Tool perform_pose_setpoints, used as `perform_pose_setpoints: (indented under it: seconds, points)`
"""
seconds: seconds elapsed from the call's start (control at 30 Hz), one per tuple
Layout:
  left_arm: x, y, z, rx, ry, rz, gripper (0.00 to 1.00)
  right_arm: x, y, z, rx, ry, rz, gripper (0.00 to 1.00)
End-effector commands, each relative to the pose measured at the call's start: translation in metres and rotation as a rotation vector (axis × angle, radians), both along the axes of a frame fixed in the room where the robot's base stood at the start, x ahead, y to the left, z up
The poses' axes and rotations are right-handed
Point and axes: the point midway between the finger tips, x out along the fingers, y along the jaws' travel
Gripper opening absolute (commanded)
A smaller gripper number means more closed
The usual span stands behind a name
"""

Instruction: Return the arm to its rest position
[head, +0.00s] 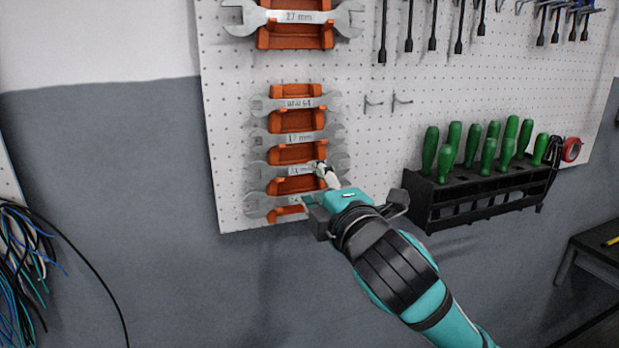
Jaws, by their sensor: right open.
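My right arm (400,265) is teal and black and reaches up from the bottom right to the pegboard. My right gripper (325,180) is open in front of the lower wrenches on the orange rack (297,154). It covers the right ends of the lowest wrenches. I cannot tell whether its fingers touch a wrench. Several silver open-end wrenches lie across the rack, among them one marked 17 mm (298,138). My left gripper is not in view.
The white pegboard (228,140) hangs on a grey and white wall. A black holder (470,197) with green screwdrivers (454,135) juts out right of my arm. Loose cables (20,270) hang at the lower left. A dark table (597,245) stands at the right edge.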

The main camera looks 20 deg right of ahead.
Motion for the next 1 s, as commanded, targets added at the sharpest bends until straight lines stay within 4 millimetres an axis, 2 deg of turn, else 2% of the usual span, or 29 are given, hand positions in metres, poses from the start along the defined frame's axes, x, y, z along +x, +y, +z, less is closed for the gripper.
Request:
perform_pose_setpoints:
  seconds: [0.1,0.23,0.27,0.37,0.47,0.53,0.67,0.8,0.9,1.0]
  points:
    - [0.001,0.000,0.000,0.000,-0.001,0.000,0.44,-0.011,-0.001,0.000,-0.001,-0.001,0.000,0.45]
    - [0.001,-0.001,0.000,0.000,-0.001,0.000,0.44,-0.014,-0.001,-0.003,0.005,0.006,0.000,0.45]
    - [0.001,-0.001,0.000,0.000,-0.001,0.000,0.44,-0.014,-0.001,-0.007,0.012,0.015,0.000,0.45]
    - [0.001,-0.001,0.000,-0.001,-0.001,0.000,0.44,-0.013,0.000,-0.034,0.076,0.079,0.000,0.45]
    - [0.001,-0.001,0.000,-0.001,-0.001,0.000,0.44,-0.016,-0.001,-0.087,0.204,0.200,-0.015,0.45]
    - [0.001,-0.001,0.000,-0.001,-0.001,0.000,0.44,-0.024,-0.002,-0.132,0.321,0.305,-0.040,0.45]
    - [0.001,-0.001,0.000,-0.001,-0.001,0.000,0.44,-0.051,-0.006,-0.217,0.542,0.501,-0.129,0.45]
    - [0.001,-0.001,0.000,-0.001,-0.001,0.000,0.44,-0.098,-0.012,-0.302,0.762,0.702,-0.281,0.45]
    - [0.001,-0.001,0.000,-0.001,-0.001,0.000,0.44,-0.136,-0.016,-0.349,0.892,0.815,-0.404,0.45]
    - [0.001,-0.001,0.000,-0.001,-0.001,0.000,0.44,-0.171,-0.020,-0.383,0.986,0.896,-0.515,0.45]
